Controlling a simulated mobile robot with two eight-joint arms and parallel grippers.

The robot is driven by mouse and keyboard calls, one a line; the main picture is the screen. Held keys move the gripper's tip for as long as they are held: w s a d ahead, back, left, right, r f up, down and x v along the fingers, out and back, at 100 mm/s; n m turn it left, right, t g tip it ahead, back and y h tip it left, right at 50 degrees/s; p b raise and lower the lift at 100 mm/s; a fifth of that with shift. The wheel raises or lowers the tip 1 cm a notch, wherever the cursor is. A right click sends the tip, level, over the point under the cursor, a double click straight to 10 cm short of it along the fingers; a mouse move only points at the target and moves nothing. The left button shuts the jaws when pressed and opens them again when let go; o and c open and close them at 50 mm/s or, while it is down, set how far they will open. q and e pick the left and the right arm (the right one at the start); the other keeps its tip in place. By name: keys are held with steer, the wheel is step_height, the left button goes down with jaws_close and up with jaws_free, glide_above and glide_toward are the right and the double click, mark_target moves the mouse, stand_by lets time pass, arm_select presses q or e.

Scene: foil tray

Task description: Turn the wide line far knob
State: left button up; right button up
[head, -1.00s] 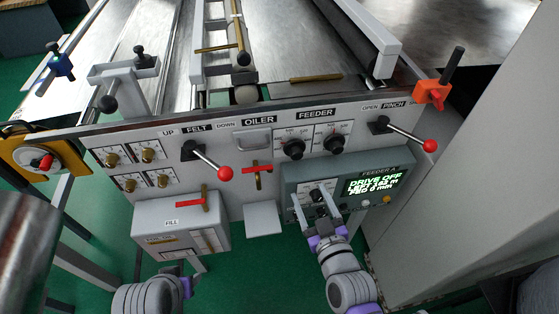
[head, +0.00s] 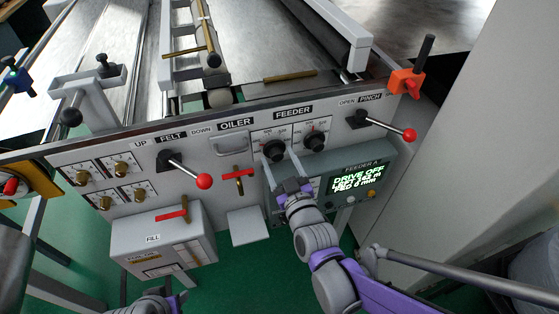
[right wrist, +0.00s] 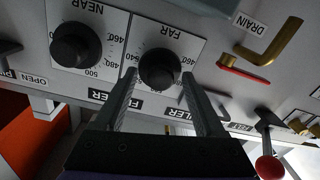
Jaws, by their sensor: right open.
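The black round FAR knob (right wrist: 160,68) sits on a white dial plate in the right wrist view. In the head view it is the left knob (head: 273,150) of the pair under the FEEDER label. My right gripper (head: 280,163) is open, with its fingers pointing at this knob. In the right wrist view the fingers (right wrist: 159,80) reach to either side of the knob's lower part; whether they touch it I cannot tell. My left gripper (head: 172,302) is partly cut off at the bottom edge of the head view.
The matching NEAR knob (right wrist: 75,45) is beside it. Levers with red balls stick out at the felt control (head: 204,181) and the pinch control (head: 409,135). A brass drain handle (right wrist: 275,45) is close by.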

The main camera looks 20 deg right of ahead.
steer(key=shift+c, duration=0.2)
jaws_close()
steer(key=shift+m, duration=0.4)
steer(key=m, duration=0.2)
steer(key=shift+m, duration=0.4)
steer(key=m, duration=0.3)
steer(key=shift+m, duration=0.4)
steer(key=m, duration=0.3)
steer(key=shift+m, duration=0.3)
steer(key=shift+f+m, duration=0.1)
steer(key=shift+m, duration=1.9)
